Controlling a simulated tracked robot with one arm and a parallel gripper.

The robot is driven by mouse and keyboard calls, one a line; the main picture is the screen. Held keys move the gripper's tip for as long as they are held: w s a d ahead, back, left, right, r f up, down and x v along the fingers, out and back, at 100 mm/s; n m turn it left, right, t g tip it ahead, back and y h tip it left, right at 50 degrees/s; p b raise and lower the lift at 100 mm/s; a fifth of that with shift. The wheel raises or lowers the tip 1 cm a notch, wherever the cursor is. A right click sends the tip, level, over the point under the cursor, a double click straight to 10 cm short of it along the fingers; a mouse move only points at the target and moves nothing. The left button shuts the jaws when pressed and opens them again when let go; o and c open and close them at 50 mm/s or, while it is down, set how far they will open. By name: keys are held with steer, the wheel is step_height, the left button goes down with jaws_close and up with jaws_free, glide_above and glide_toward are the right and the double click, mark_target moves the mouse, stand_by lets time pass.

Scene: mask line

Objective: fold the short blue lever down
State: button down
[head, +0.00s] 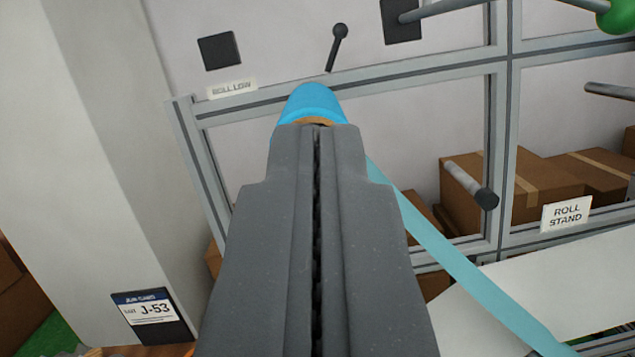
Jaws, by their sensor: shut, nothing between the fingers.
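My gripper (318,135) fills the lower middle of the head view, its two grey fingers shut together with only a thin dark seam between them. A bright blue rounded thing (311,98) with an orange-brown edge shows just beyond the fingertips. The fingers hide most of it, so I cannot tell whether it is the short blue lever or a roll, nor whether the fingers touch it. No other blue lever shows. A pale blue strip (465,270) runs from behind the gripper down to the lower right.
A small black ball-topped lever (335,48) and a green-knobbed bar (617,15) are at the top. Grey frame bars (400,76) cross behind the gripper. A dark-tipped peg (470,185) juts out right, before cardboard boxes (540,185). A white pillar (95,130) stands left.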

steer(key=shift+s+a+f, duration=0.1)
steer(key=shift+s+f, duration=0.4)
steer(key=shift+s, duration=0.35)
steer(key=shift+w, duration=0.1)
steer(key=w+d+n+g+y+p, duration=0.1)
steer(key=w+d+g, duration=0.1)
steer(key=w+d, duration=0.2)
steer(key=w+d+n+g+y+p, duration=0.1)
steer(key=w+d+n+g, duration=0.1)
steer(key=d, duration=0.9)
steer(key=w+g, duration=0.1)
steer(key=w, duration=0.1)
steer(key=shift+w+f+p, duration=0.25)
steer(key=shift+w+p, duration=0.05)
